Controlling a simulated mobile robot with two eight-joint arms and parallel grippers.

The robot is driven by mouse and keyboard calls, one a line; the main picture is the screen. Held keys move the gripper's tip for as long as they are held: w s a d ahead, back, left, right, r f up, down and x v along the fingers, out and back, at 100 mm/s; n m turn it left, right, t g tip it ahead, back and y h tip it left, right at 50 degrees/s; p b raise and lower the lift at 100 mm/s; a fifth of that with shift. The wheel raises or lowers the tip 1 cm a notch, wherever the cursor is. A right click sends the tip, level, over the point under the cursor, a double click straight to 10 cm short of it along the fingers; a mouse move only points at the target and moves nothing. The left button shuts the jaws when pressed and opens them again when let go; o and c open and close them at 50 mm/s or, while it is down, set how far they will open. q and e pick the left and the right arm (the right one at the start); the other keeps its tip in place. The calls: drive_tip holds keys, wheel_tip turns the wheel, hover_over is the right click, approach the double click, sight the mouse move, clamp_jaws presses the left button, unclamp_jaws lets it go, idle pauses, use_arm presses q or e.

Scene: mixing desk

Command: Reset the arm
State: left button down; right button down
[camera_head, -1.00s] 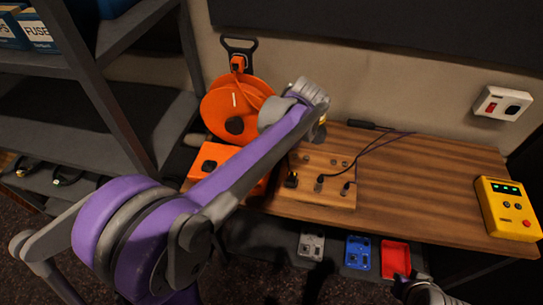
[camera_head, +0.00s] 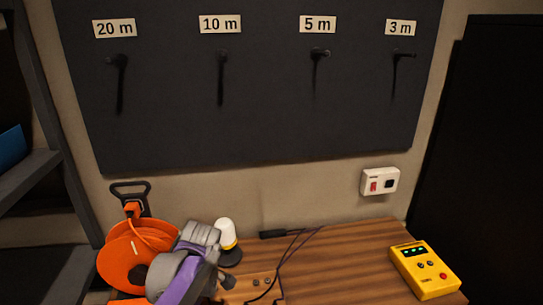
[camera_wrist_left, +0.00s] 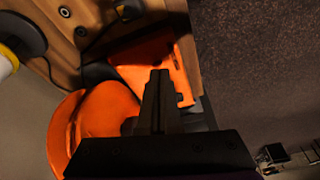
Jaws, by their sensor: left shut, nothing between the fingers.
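My left arm (camera_head: 185,268) comes in at the bottom of the head view, in front of the orange cable reel (camera_head: 125,255). My left gripper (camera_wrist_left: 160,78) shows in the left wrist view, its fingers together and empty. It is in front of the orange reel (camera_wrist_left: 108,112) and the orange box (camera_wrist_left: 155,60) in that picture; I cannot tell how far above them it is. My left fingers are hidden in the head view. My right gripper is in neither current view.
A wooden desk (camera_head: 345,260) holds a yellow device (camera_head: 425,270), a white-topped lamp (camera_head: 227,235) and dark cables. A dark board (camera_head: 260,110) with labelled hooks hangs behind, above a wall switch box (camera_head: 380,181). Grey shelving (camera_head: 35,180) stands left. The desk's middle is mostly clear.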

use_arm(q)
drive_tip(key=s+d+f+m+t+h, duration=0.1)
drive_tip(key=s+d+f+m+t, duration=0.1)
drive_tip(key=s+m, duration=0.5)
drive_tip(key=s+d+f+m+t+h, duration=0.2)
drive_tip(key=s+d+f+m+t, duration=0.1)
drive_tip(key=s+m, duration=0.4)
drive_tip(key=shift+s+m+t, duration=0.3)
drive_tip(key=shift+m+t, duration=0.1)
drive_tip(key=shift+m, duration=1.4)
drive_tip(key=shift+f, duration=0.1)
